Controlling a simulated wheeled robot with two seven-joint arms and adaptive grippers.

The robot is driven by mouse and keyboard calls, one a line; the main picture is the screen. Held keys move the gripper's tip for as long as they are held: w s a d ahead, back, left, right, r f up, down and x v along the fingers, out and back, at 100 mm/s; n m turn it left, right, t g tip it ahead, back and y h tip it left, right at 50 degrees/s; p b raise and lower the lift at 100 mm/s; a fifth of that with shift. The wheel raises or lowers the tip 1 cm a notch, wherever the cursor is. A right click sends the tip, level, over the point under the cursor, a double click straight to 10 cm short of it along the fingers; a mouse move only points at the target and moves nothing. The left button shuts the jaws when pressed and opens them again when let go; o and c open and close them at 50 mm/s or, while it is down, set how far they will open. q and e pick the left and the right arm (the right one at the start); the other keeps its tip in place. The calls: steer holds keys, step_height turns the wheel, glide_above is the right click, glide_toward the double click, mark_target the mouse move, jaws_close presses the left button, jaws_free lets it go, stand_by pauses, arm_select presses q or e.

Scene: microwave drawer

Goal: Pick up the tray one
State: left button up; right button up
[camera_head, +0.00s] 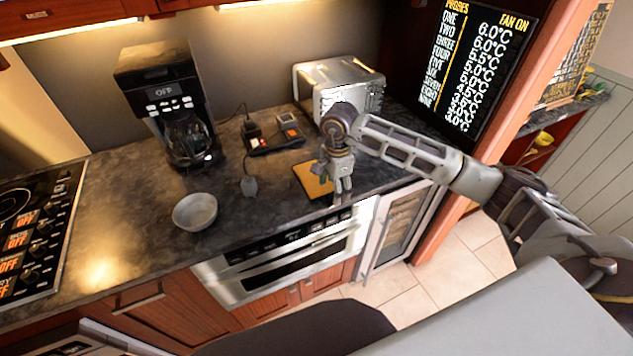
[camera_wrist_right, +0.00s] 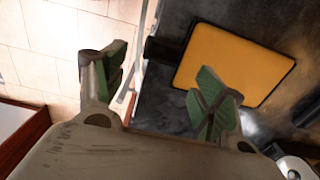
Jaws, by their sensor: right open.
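The tray is a flat yellow-orange board with a dark rim (camera_head: 308,180), lying on the dark counter near its front edge. In the right wrist view the tray (camera_wrist_right: 232,62) is at the upper right, with a dark handle-like piece at its left side. My right gripper (camera_head: 342,188) points down at the tray's right side in the head view and covers part of it. In the wrist view its green-padded fingers (camera_wrist_right: 158,92) are apart with nothing between them. I cannot tell how high above the counter they are. My left gripper is not in view.
A white bowl (camera_head: 195,211) and a coffee maker (camera_head: 172,105) stand to the left. A black device (camera_head: 275,137) and a metal toaster (camera_head: 338,85) are behind the tray. The microwave drawer (camera_head: 290,255) is below the counter's front edge.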

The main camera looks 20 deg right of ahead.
steer(key=shift+f+p, duration=0.3)
steer(key=shift+f, duration=1.3)
jaws_close()
step_height(320, 180, up, 10)
steer(key=b, duration=0.1)
steer(key=shift+b, duration=0.35)
steer(key=shift+r, duration=0.1)
stand_by(0.4)
